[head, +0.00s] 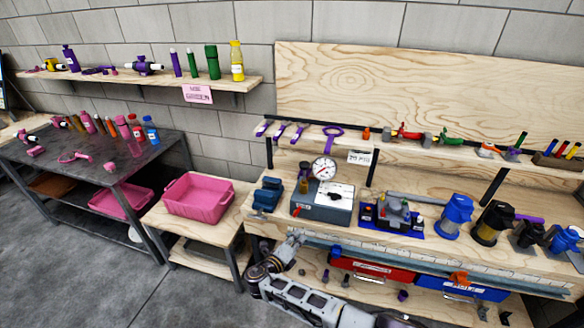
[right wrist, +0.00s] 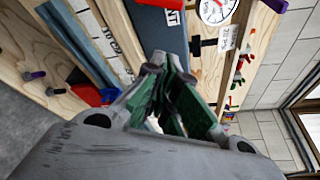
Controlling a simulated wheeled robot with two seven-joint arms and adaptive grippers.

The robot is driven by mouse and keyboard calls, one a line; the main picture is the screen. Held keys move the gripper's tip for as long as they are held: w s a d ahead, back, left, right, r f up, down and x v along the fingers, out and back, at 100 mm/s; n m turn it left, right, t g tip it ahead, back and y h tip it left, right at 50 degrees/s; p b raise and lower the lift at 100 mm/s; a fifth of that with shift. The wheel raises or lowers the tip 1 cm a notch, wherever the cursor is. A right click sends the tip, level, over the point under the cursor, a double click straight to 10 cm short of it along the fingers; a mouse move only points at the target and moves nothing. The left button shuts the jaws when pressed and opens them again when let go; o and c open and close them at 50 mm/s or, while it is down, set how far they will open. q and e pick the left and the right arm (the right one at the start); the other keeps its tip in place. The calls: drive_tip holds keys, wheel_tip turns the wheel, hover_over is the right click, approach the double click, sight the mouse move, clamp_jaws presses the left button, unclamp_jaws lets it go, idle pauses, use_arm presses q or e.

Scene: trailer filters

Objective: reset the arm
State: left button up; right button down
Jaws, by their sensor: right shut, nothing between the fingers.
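My right arm comes in from the bottom of the head view. Its right gripper (head: 295,240) is at the front edge of the workbench (head: 262,228), below the grey box with the round dial gauge (head: 323,168). In the right wrist view the right gripper (right wrist: 165,75) has its green-padded fingers drawn together with nothing between them. The gauge (right wrist: 215,10) shows at the top of that view, beyond the fingertips. My left gripper is not in view.
A pink bin (head: 197,198) stands on a low wooden table left of the bench. Blue and dark canisters (head: 455,215) stand on the bench at right. Red (head: 370,270) and blue drawers sit below the bench top. Open grey floor lies at lower left.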

drive_tip(key=shift+m, duration=0.3)
